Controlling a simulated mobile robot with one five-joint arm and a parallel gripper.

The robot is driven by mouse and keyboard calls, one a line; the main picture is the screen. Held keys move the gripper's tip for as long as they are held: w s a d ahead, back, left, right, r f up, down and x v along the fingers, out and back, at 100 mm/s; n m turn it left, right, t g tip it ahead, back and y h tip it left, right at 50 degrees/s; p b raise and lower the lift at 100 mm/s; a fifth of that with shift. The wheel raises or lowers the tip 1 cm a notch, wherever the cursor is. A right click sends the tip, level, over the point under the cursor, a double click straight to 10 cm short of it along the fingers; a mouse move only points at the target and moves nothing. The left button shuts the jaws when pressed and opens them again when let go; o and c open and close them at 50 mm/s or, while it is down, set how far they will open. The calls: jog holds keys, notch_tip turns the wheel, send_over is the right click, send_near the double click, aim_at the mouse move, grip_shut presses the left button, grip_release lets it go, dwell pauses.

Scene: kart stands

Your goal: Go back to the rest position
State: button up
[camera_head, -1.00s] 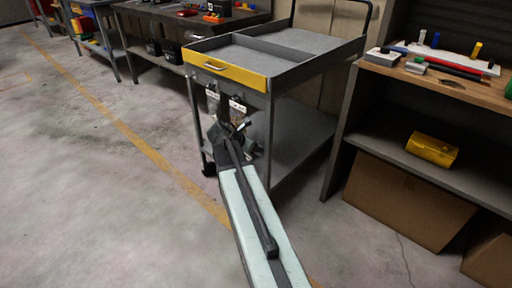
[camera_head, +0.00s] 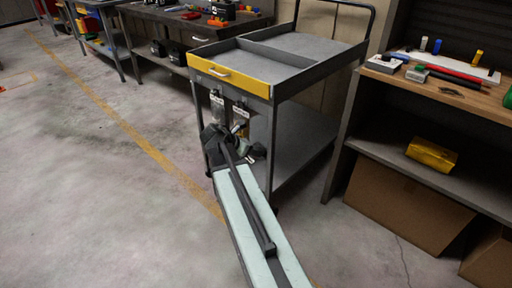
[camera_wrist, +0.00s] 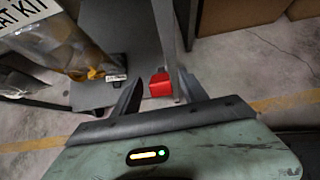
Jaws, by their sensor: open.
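My gripper (camera_wrist: 157,92) is open in the wrist view, its two dark fingers spread apart. A small red block-like thing (camera_wrist: 160,84) shows between the fingers; I cannot tell how far beyond them it is. In the head view my arm reaches forward to the front of a grey cart (camera_head: 287,85), and its dark end is low, just below two hanging clear bags. One bag (camera_head: 217,104) hangs at the left, the other bag (camera_head: 240,120) to its right. A labelled bag with something orange-yellow inside (camera_wrist: 62,45) is close at upper left in the wrist view.
The cart has a yellow drawer front (camera_head: 229,76) and a lower shelf. A wooden workbench (camera_head: 455,92) at right bears a white tray and small coloured parts; a yellow box (camera_head: 432,154) and cardboard boxes (camera_head: 408,205) are below. Floor at left is clear.

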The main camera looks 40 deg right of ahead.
jog(key=v, duration=0.2)
jog(key=shift+a+r+p, duration=0.2)
jog(key=shift+a+p, duration=0.05)
jog(key=shift+p, duration=0.05)
jog(key=shift+a, duration=0.1)
jog(key=s+a+f+m+y, duration=0.25)
jog(key=a+m, duration=0.45)
jog(key=a, duration=0.4)
jog(key=s+a+f+m+g+y, duration=0.15)
jog(key=a+m+y, duration=0.35)
jog(key=a, duration=0.6)
jog(key=s+a+f+m+y, duration=0.2)
jog(key=s+a+f+m, duration=0.1)
jog(key=a+m, duration=0.6)
notch_tip(320, 180, up, 31)
jog(key=n+p, duration=0.1)
jog(key=p, duration=3.1)
jog(key=shift+w+a+r, duration=0.25)
jog(key=shift+a, duration=0.2)
